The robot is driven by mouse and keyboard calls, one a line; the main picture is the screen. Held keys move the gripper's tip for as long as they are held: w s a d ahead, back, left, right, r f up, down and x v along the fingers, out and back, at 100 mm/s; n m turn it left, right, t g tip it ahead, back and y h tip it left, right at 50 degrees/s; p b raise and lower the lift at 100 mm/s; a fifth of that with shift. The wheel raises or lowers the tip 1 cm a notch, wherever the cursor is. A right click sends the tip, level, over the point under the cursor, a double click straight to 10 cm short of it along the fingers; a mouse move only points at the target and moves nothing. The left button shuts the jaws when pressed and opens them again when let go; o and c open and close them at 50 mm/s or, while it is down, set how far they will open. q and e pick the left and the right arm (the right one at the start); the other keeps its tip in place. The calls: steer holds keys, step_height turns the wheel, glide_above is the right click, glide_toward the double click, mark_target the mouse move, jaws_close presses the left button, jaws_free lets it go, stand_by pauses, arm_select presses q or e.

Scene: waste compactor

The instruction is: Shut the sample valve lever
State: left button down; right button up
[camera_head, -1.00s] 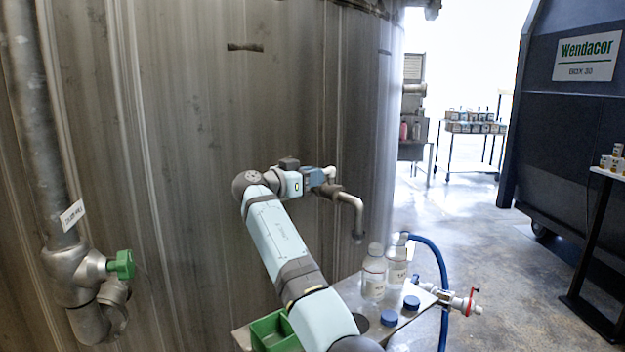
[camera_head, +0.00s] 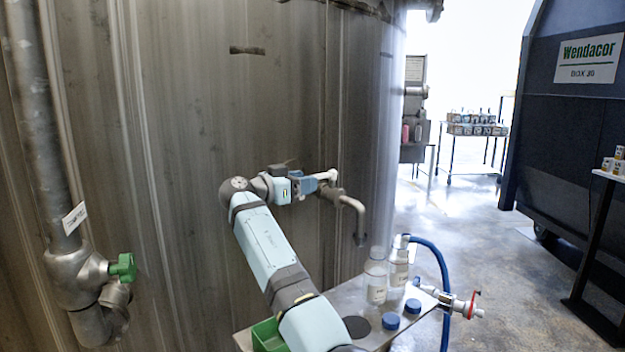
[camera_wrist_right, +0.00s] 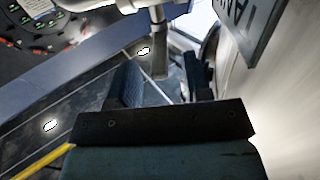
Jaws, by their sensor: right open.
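The sample valve is on the curved metal tank wall in the head view. Its bent grey spout (camera_head: 354,212) points down above a small shelf. A pale lever-like part (camera_head: 328,176) shows at the top of the valve, right at my right gripper (camera_head: 317,184). I cannot tell from here whether they touch. In the right wrist view my right gripper (camera_wrist_right: 163,82) has its two dark fingers apart, and a grey metal pipe piece (camera_wrist_right: 158,45) shows between and beyond them. The fingers partly hide the valve body. My left gripper is out of view.
Below the spout, a metal shelf (camera_head: 412,318) holds clear bottles (camera_head: 376,277), blue caps (camera_head: 390,321) and a green bin (camera_head: 266,334). A blue hose (camera_head: 441,270) hangs at its right. A pipe with a green valve handle (camera_head: 123,267) stands at left.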

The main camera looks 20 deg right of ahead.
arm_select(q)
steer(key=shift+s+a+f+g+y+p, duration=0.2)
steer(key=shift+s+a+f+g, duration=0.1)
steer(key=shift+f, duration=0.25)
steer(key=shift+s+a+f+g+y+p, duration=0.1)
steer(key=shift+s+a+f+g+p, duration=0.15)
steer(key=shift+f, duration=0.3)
arm_select(e)
steer(key=v, duration=1)
steer(key=shift+a, duration=0.2)
